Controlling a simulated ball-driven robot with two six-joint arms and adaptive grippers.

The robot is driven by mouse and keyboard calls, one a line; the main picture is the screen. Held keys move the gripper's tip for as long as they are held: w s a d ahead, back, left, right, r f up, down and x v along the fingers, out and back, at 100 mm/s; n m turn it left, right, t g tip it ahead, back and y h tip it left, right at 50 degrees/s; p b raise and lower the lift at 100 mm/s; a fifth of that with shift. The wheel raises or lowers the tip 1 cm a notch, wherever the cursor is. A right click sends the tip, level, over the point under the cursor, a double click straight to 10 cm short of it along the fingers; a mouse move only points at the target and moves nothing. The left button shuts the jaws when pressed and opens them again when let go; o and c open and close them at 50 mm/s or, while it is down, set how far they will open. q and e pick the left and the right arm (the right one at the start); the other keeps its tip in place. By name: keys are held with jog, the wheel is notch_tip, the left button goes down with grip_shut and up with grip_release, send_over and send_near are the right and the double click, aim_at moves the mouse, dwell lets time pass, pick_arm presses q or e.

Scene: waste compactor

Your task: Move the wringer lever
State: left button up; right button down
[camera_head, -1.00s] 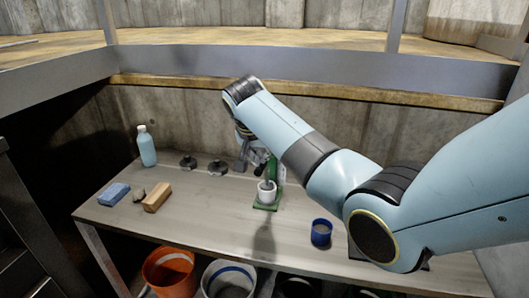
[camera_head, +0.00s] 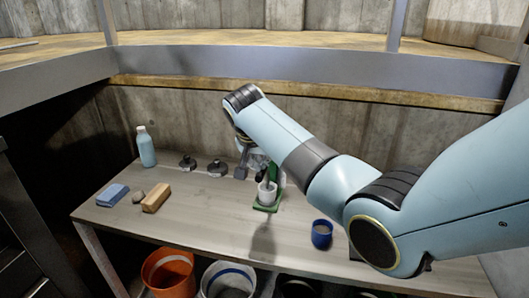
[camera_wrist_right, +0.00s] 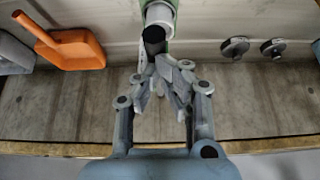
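The wringer stands on the bench as a green stand (camera_head: 265,207) with a white cup (camera_head: 267,193). A dark lever handle (camera_head: 261,176) shows just above the cup; its black end is clear in the right wrist view (camera_wrist_right: 153,38). My right gripper (camera_head: 243,170) hangs just left of the wringer, partly hidden behind my own forearm. In the wrist view my right fingertips (camera_wrist_right: 166,72) are close together right at the black handle end. Whether they grip it or only lie beside it cannot be told. My left gripper is not in view.
A blue bottle (camera_head: 146,147), two dark round pieces (camera_head: 187,163), a blue sponge (camera_head: 113,195) and a wooden block (camera_head: 156,198) stand left. A blue cup (camera_head: 321,233) stands right. An orange bucket (camera_head: 168,274) is below. An orange dustpan (camera_wrist_right: 75,50) shows in the wrist view.

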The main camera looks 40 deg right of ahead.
jog(key=shift+f+b, duration=0.75)
jog(key=shift+f, duration=0.75)
jog(key=shift+s+a+r+p, duration=0.15)
jog(key=shift+r+p, duration=0.4)
jog(key=shift+p, duration=0.15)
jog(key=p+v, duration=0.5)
jog(key=p, duration=0.2)
jog(key=shift+a+r, duration=0.1)
jog(key=shift+r, duration=0.15)
jog(key=shift+p+v, duration=0.7)
jog(key=shift+v, duration=0.2)
jog(key=shift+s+f, duration=0.1)
